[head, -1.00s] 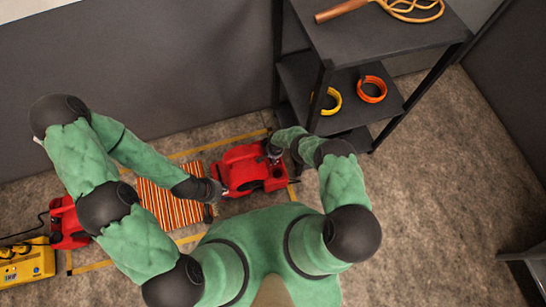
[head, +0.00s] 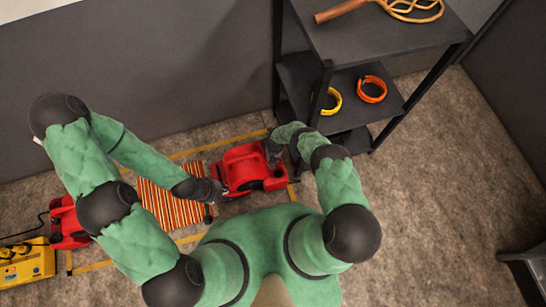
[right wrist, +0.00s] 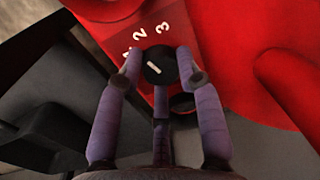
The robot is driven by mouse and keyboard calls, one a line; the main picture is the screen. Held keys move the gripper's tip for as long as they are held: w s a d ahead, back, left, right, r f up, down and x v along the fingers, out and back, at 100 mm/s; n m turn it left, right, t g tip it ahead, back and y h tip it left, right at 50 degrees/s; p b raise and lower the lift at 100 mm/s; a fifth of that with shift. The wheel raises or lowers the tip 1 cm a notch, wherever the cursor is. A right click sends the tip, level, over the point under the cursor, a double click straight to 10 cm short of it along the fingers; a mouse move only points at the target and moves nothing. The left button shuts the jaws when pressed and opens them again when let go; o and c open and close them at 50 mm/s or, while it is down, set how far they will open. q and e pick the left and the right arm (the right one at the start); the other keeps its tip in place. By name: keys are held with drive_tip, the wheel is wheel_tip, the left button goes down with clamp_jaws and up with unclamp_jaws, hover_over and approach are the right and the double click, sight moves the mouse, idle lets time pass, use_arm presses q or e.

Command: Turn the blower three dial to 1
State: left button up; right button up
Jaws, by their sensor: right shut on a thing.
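The red blower (head: 240,168) stands on the floor at the right end of the striped rug. In the right wrist view its black round dial (right wrist: 155,68) carries a short slanted white mark. The numerals 2 and 3 show on the red panel (right wrist: 180,25) above it; a third numeral on the left is partly hidden by a finger. My right gripper (right wrist: 158,68) is shut on the dial, with a finger on either side; in the head view it is at the blower's upper right. My left gripper (head: 214,189) is beside the blower's left side; its fingers are too small to read.
Another red blower (head: 68,226) and a yellow box (head: 28,263) stand at the left. The striped rug (head: 168,207) lies between the blowers. A dark shelf (head: 385,45) with a yellow ring (head: 333,101) and an orange ring (head: 371,89) rises close to my right arm.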

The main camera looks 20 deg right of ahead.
drive_tip(key=n, duration=0.6)
drive_tip(key=shift+w+a, duration=0.1)
drive_tip(key=shift+w, duration=0.15)
drive_tip(key=shift+n, duration=0.4)
drive_tip(key=o, duration=1.2)
drive_tip(key=shift+c, duration=0.2)
drive_tip(key=shift+s, duration=0.1)
drive_tip(key=shift+w+d+r, duration=0.1)
drive_tip(key=shift+r, duration=1.75)
drive_tip(key=shift+w+d+r, duration=0.1)
drive_tip(key=shift+r, duration=1.75)
